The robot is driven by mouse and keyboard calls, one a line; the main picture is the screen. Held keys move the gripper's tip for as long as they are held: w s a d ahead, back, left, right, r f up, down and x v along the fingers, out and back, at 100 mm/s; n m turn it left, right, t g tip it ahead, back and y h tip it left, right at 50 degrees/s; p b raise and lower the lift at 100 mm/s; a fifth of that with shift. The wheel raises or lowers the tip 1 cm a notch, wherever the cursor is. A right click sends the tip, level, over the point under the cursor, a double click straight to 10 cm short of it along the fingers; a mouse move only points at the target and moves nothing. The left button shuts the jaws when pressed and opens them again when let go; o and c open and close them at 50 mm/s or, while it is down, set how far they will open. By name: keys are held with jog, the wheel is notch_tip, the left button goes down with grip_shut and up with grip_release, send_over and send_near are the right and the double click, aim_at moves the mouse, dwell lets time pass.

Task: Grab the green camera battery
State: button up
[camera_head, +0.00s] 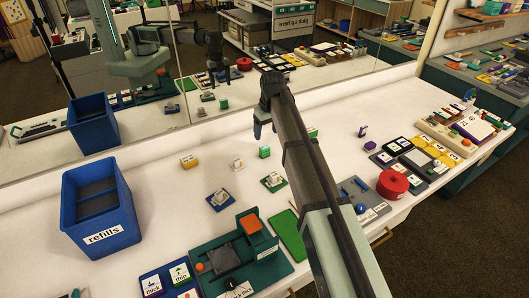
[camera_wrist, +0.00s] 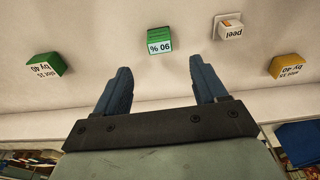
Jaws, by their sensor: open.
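The green camera battery is a small green block with a white "90 %" label. It stands on the white table in the head view (camera_head: 264,152), and in the wrist view (camera_wrist: 160,34) it is just beyond my fingertips, between their lines. My gripper (camera_wrist: 160,72) is open with nothing between its two blue-grey fingers. In the head view my gripper (camera_head: 263,125) hangs over the table behind the battery, apart from it. My arm hides part of the table to the right.
A white block labelled "peel" (camera_wrist: 229,28) and a yellow block (camera_wrist: 286,67) lie to the battery's right in the wrist view; a green-and-white block (camera_wrist: 46,66) is to its left. A blue "refills" bin (camera_head: 100,240) stands at the left. A mirror backs the table.

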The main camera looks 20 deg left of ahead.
aim_at(265, 147)
jog(key=shift+w+a+f, duration=0.15)
jog(key=shift+a+f, duration=0.05)
jog(key=shift+f, duration=1.45)
jog(key=shift+w+a+f, duration=0.15)
jog(key=shift+w+f, duration=0.05)
jog(key=shift+f, duration=1.45)
jog(key=shift+w+a+f, duration=0.15)
jog(key=shift+a+f, duration=0.05)
jog(key=shift+f, duration=1.45)
jog(key=c, duration=1.1)
